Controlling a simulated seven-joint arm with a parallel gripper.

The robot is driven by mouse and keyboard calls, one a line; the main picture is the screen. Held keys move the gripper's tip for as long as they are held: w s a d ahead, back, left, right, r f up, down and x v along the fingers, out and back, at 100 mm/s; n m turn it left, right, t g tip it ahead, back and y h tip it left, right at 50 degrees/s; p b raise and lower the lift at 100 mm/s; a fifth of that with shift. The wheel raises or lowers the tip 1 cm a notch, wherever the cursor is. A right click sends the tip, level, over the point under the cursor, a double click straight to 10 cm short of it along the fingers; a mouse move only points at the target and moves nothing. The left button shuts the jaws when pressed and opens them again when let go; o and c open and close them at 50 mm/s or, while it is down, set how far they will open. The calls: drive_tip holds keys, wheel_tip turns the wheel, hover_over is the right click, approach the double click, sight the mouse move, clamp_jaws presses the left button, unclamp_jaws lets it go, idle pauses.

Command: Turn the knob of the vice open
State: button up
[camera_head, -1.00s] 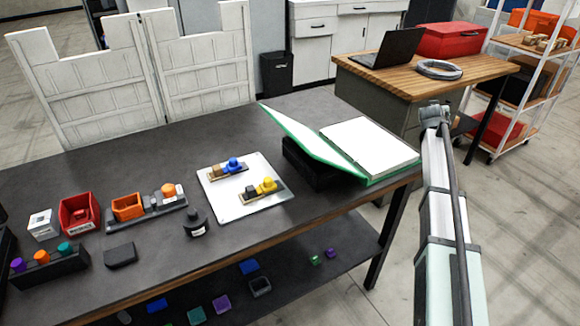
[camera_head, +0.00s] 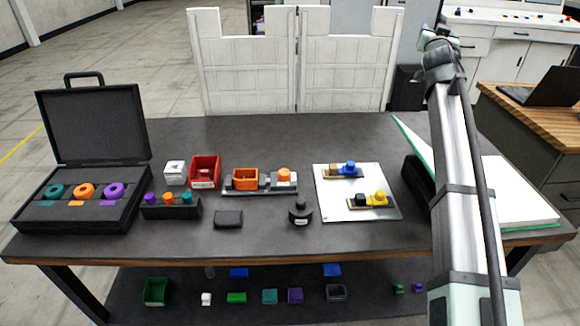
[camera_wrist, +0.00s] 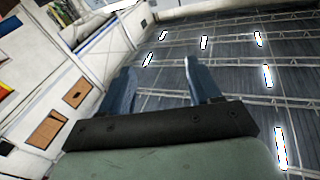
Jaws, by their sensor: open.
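On the table, a white plate (camera_head: 335,205) bears two small vice-like fixtures. One has a blue knob (camera_head: 349,168) and the other a yellow knob (camera_head: 380,198). To their left, a grey fixture (camera_head: 262,187) holds an orange block (camera_head: 245,179) and an orange knob (camera_head: 284,175). I cannot tell which of these is the vice of the task, nor how far any jaws are apart. My gripper (camera_wrist: 160,88) is open and empty in the wrist view, facing the ceiling and a wall. It is far from the fixtures.
An open black case (camera_head: 38,212) with coloured rings stands at the left. A red bin (camera_head: 205,171), a white box (camera_head: 174,172), a black rack (camera_head: 170,208) and a dark weight-like piece (camera_head: 300,211) stand nearby. A large green-edged book (camera_head: 510,195) lies at the right, partly behind my arm.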

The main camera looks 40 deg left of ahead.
drive_tip(key=s+a+n+g, duration=0.1)
drive_tip(key=s+a+n, duration=0.1)
drive_tip(key=s+a, duration=0.35)
drive_tip(key=n+g+h, duration=0.8)
drive_tip(key=n+g, duration=0.9)
drive_tip(key=n, duration=0.2)
approach(285, 172)
wheel_tip(285, 172, down, 9)
drive_tip(key=shift+d+f, duration=0.1)
drive_tip(key=shift+f, duration=0.05)
drive_tip(key=shift+c, duration=0.4)
drive_tip(key=c, duration=1)
drive_tip(key=shift+o, duration=0.2)
